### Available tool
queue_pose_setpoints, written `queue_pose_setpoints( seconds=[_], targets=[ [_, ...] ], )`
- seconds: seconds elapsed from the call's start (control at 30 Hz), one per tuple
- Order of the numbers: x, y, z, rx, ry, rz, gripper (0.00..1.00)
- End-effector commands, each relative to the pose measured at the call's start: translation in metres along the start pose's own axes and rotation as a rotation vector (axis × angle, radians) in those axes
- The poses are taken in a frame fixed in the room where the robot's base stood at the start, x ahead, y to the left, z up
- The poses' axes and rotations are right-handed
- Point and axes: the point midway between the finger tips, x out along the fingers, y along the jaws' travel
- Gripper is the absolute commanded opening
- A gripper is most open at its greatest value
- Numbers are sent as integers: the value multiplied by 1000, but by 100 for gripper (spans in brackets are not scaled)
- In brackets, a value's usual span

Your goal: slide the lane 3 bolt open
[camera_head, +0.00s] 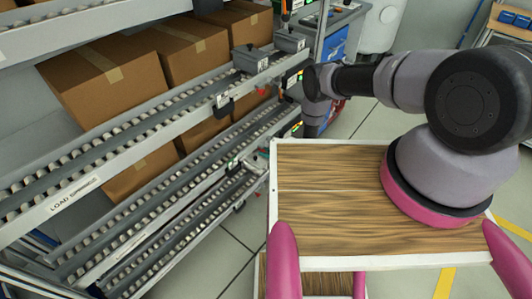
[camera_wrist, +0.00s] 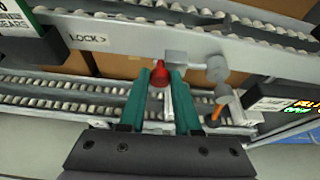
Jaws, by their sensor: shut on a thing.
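My gripper (camera_wrist: 160,76) has two teal fingers, seen from behind in the wrist view. It is shut on a red knob (camera_wrist: 158,73) that sits between the fingertips. Beside the knob, a grey bolt rod and block (camera_wrist: 177,56) lie along the metal rail (camera_wrist: 130,42) and run right towards a round grey fitting (camera_wrist: 217,70). The word LOCK with an arrow pointing right is printed on the rail, left of the knob. In the head view my arm reaches to the right end of the roller rack (camera_head: 150,135), and the fingers cannot be made out there. No lane number is readable.
Cardboard boxes (camera_head: 125,75) stand on the rack. An orange-tipped part (camera_wrist: 216,114) hangs right of my fingers, and a sign with a lit display (camera_wrist: 285,108) is further right. A dark sign (camera_wrist: 25,35) is at the upper left. My wooden-topped base stands close to the rack.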

Motion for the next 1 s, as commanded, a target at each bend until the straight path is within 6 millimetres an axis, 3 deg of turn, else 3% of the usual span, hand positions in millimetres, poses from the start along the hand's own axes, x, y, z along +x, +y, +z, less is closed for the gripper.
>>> queue_pose_setpoints(
  seconds=[0.1, 0.37, 0.67, 0.7, 0.77, 0.8, 1.0],
  targets=[
    [0, 5, 0, 3, 0, -2, 0],
    [0, 45, -1, 3, 1, -1, 0],
    [0, 51, 0, 1, 1, 3, 0],
    [0, 51, 0, 1, 1, 4, 35],
    [0, 52, 0, 1, 1, 5, 58],
    [0, 51, 0, 0, 1, 4, 62],
    [0, 50, 0, 0, 0, 2, 62]
  ],
)
